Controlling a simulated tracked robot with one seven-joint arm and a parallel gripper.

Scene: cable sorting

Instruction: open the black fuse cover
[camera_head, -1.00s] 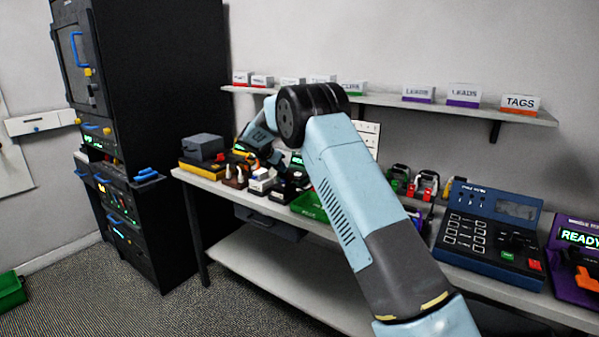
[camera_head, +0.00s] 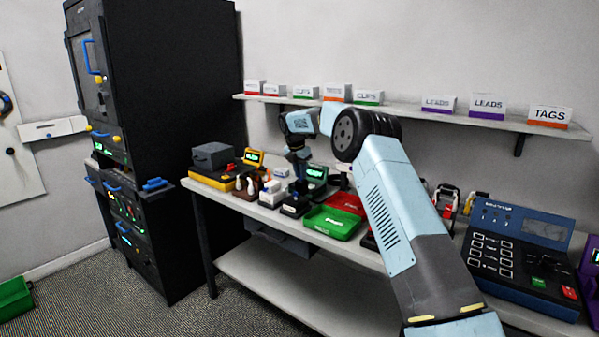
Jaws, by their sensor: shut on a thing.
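A small black block (camera_head: 295,207), which looks like the fuse holder with its black cover, stands near the front edge of the bench, left of the green tray. My gripper (camera_head: 301,187) points down at it from above, with my arm reaching in from the right. The fingers are small and dark against the black block. They appear shut on its black cover. How far the cover is raised is too small to tell.
A green tray (camera_head: 333,222) stands right of the block, with a red item (camera_head: 342,203) behind it. White pieces (camera_head: 271,193) stand close on the left. A lit green screen (camera_head: 317,172) is just behind. A shelf with labelled boxes (camera_head: 437,104) runs above the bench (camera_head: 225,190).

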